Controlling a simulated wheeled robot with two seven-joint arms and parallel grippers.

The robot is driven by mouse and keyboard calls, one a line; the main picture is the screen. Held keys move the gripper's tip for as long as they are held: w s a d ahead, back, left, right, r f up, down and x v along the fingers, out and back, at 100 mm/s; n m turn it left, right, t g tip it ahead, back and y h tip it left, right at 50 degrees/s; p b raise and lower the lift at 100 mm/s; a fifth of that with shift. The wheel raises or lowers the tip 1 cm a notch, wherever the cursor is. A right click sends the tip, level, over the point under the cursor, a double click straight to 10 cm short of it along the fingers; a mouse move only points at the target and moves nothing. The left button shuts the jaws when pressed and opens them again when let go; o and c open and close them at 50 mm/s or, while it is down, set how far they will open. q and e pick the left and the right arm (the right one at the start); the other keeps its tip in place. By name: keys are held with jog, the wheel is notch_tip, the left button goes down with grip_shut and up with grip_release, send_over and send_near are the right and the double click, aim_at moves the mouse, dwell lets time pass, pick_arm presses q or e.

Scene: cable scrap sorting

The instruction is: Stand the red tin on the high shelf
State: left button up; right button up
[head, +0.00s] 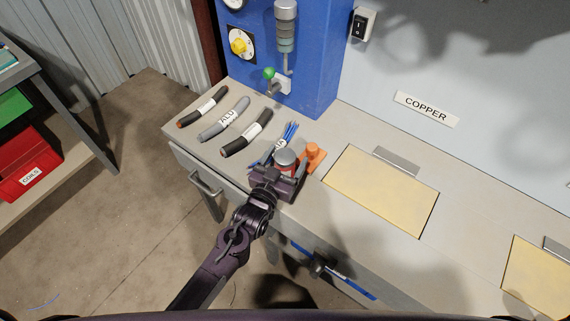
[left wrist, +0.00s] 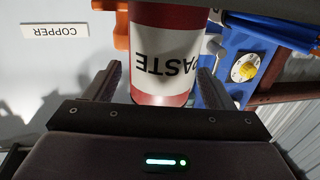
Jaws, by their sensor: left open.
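The red tin (head: 286,158) stands on the grey bench near its front edge, with a grey lid and a white label. In the left wrist view the tin (left wrist: 162,52) appears upside down, its label reading "PASTE". My left gripper (head: 279,174) is at the tin from the front. Its open fingers lie on either side of the tin, with a visible gap at least on the left in the wrist view. The tin's lower part is partly hidden by the gripper in the head view. My right gripper is not in view. I cannot tell which surface is the high shelf.
An orange object (head: 314,155) stands close right of the tin, and blue cable scraps (head: 288,134) lie close behind it. Several thick cable pieces lie farther left. A blue machine (head: 290,60) stands behind. A rack with a red bin (head: 27,163) is at far left.

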pick_arm(q)
jog(key=c, duration=1.1)
jog(key=shift+c, duration=0.6)
jog(key=shift+r, duration=0.15)
